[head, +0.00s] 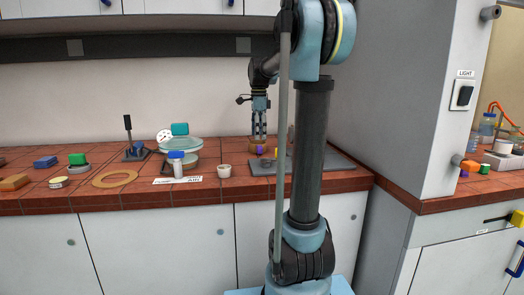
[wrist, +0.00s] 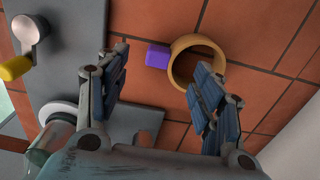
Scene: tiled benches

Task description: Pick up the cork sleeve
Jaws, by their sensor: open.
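The cork sleeve (wrist: 179,68) is a tan, hollow ring on the red tiles in the wrist view. In the head view the sleeve (head: 254,146) shows small at the back of the bench, below my gripper. My gripper (wrist: 160,62) is open and empty, pointing down. Its right finger overlaps the sleeve's lower right edge in the wrist view, and its left finger is off to the left. I cannot tell whether the right finger touches the sleeve. In the head view my gripper (head: 259,133) hangs just over it.
A purple block (wrist: 157,55) sits close against the sleeve's left side. A grey plate (wrist: 70,60) with a yellow-handled item (wrist: 17,67) lies further left. A white cup (head: 225,172), stacked dishes (head: 180,145) and a flat tan ring (head: 115,179) stand left on the bench. A wall rises right.

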